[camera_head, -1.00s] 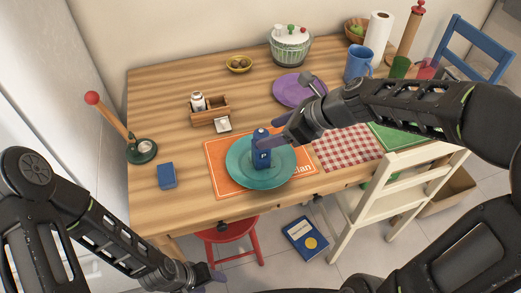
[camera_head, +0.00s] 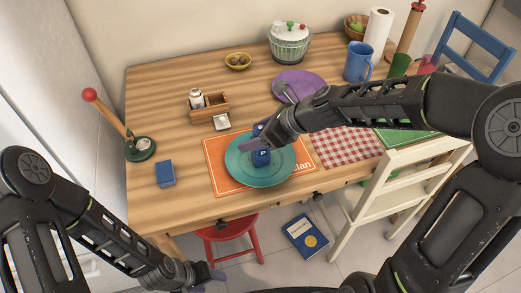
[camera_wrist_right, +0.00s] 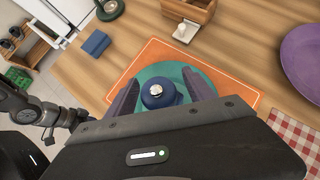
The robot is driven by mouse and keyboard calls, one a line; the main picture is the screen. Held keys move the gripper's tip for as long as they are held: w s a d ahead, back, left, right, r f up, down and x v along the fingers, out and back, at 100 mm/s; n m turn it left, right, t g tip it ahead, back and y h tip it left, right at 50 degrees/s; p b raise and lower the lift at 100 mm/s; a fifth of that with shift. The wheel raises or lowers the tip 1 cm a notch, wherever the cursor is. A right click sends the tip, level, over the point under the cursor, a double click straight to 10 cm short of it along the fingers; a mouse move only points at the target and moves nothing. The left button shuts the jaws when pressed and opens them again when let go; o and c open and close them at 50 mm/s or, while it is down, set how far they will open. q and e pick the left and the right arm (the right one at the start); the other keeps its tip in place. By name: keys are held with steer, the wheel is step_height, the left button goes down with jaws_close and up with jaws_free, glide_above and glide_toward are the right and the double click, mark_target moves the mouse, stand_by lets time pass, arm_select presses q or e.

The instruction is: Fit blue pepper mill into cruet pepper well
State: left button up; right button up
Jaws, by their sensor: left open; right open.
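The blue pepper mill (camera_head: 261,157) stands upright on a teal plate (camera_head: 243,176); a finger partly covers it in the head view. In the right wrist view the mill (camera_wrist_right: 157,97) shows from above with a silver knob. My right gripper (camera_head: 254,143) is open, its fingers on either side of the mill; I cannot tell whether they touch it. The wooden cruet (camera_head: 209,108) stands further back and left, with a white-bodied shaker (camera_head: 197,98) in its left part. My left gripper (camera_head: 208,276) is open and empty, low in front of the table.
The plate lies on an orange placemat (camera_head: 216,155). A purple plate (camera_head: 297,84) lies behind my right arm.

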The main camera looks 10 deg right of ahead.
steer(key=shift+w+a+f, duration=0.15)
steer(key=shift+a+f, duration=0.05)
stand_by(0.5)
jaws_close()
stand_by(0.5)
